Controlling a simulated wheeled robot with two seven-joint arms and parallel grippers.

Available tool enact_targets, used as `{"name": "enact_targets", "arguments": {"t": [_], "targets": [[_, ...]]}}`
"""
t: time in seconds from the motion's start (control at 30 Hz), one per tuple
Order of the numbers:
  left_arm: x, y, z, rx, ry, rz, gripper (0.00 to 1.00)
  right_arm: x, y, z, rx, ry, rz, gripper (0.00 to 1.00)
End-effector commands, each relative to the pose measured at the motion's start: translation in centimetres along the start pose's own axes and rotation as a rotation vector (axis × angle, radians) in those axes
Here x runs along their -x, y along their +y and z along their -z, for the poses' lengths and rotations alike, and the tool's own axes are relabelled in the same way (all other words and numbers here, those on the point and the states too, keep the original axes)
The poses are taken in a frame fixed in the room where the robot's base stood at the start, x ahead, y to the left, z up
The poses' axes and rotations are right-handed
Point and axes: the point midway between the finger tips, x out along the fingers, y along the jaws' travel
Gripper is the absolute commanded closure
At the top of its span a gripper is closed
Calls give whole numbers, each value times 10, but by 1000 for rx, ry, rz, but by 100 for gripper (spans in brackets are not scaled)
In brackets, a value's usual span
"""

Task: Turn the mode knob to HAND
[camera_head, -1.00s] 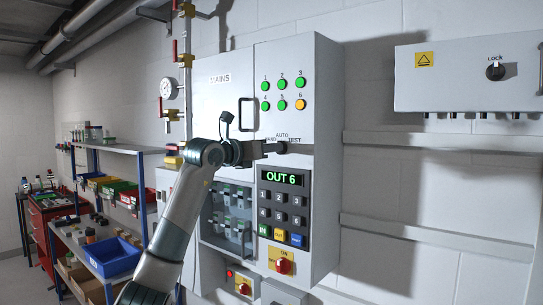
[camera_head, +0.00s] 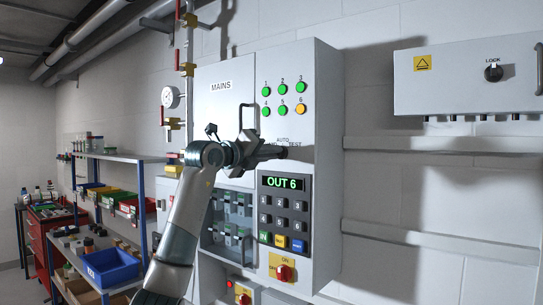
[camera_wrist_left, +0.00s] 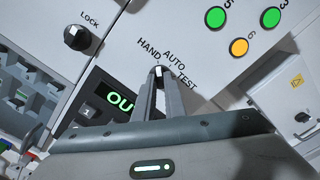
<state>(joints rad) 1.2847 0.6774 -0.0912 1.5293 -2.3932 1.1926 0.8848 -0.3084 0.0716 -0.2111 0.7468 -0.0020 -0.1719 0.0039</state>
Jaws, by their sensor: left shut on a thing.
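The mode knob (camera_wrist_left: 157,71) is a small dark knob with a pale mark on it, in the left wrist view. The printed words HAND, AUTO and TEST fan around its upper side, HAND at left and TEST at right. My left gripper (camera_wrist_left: 158,82) is shut on the knob, one finger on each side. The exact knob setting is hard to read between the fingers. In the head view my left gripper (camera_head: 278,152) reaches the cabinet front just below AUTO and hides the knob and part of the HAND label. My right gripper is not in view.
The grey MAINS cabinet (camera_head: 222,110) carries several green lamps and one amber lamp (camera_head: 301,109). Below the gripper are a display (camera_head: 283,184) reading OUT 6, a keypad and a red rotary switch (camera_head: 283,272). A LOCK box (camera_head: 455,85) hangs at right; shelves with bins stand left.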

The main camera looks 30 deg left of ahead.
Motion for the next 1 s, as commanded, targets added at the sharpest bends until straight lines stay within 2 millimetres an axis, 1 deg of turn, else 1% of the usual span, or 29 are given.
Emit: {"name": "enact_targets", "arguments": {"t": [0.47,0.5,0.57,1.0], "targets": [[0,0,0,22,0,-1,100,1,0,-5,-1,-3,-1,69],[0,0,0,22,0,-1,85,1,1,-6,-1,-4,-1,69],[0,0,0,22,0,-1,71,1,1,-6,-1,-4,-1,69],[3,1,0,20,-1,-1,71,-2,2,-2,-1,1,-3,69]]}}
